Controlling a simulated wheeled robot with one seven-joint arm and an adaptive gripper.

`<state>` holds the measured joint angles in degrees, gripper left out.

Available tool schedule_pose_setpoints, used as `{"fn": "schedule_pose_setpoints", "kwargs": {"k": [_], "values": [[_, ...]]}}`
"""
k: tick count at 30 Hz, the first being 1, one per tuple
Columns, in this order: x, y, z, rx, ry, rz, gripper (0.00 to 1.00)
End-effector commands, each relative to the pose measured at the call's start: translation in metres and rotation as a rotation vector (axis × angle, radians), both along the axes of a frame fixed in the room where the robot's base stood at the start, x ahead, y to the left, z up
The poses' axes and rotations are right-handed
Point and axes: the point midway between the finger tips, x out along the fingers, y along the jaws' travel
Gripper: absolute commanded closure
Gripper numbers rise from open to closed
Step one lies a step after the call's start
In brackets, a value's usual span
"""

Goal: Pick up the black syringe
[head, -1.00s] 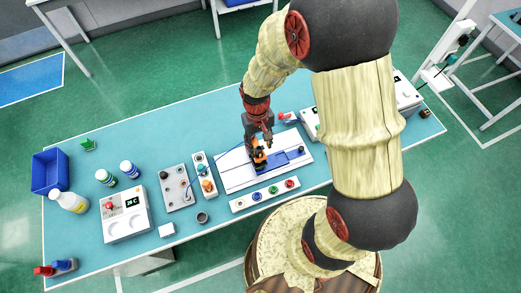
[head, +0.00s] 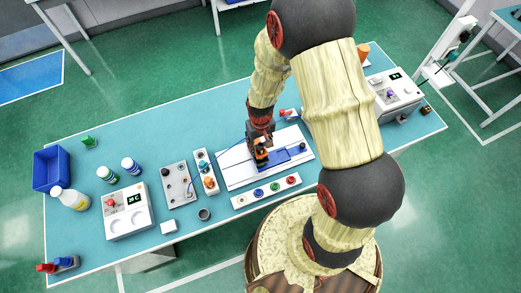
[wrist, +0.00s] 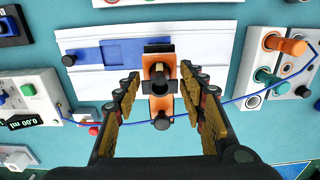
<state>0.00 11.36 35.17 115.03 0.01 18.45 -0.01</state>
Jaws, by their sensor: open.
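No black syringe shows with a plain syringe shape. A black round part (wrist: 159,82) sits in an orange block (wrist: 161,105) on a white board (wrist: 216,46) with a blue slot (wrist: 118,51). I cannot tell whether this black part is the syringe. My gripper (wrist: 160,78) is open, with one finger left and one right of the orange block, seen from above. I see no grip on it, and the height gap is unclear. In the head view my gripper (head: 261,150) is over the white board (head: 232,180), partly hiding the block.
A strip with coloured buttons (head: 266,192) lies along the board's near side. A white panel with orange and teal plugs (wrist: 281,62) stands close beside it, with a blue cable (wrist: 235,99) crossing under my fingers. A blue bin (head: 50,170) is far left.

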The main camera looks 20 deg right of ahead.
Motion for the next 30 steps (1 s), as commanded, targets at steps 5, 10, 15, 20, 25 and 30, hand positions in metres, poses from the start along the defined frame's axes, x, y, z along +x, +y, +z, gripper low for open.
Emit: {"fn": "schedule_pose_setpoints", "kwargs": {"k": [5,10,15,20,25,30], "values": [[0.0001,0.0000,0.0004,0.000,0.000,0.000,0.61],[0.0001,0.0001,0.0005,0.000,0.000,0.000,0.71],[0.0002,0.0001,0.0006,0.000,0.000,0.000,0.80],[0.0002,0.0001,0.0006,0.000,0.000,0.000,0.89],[0.0002,0.0001,0.0006,0.000,0.000,0.000,0.94],[0.0007,0.0001,0.0033,0.000,-0.001,0.000,0.94]]}}
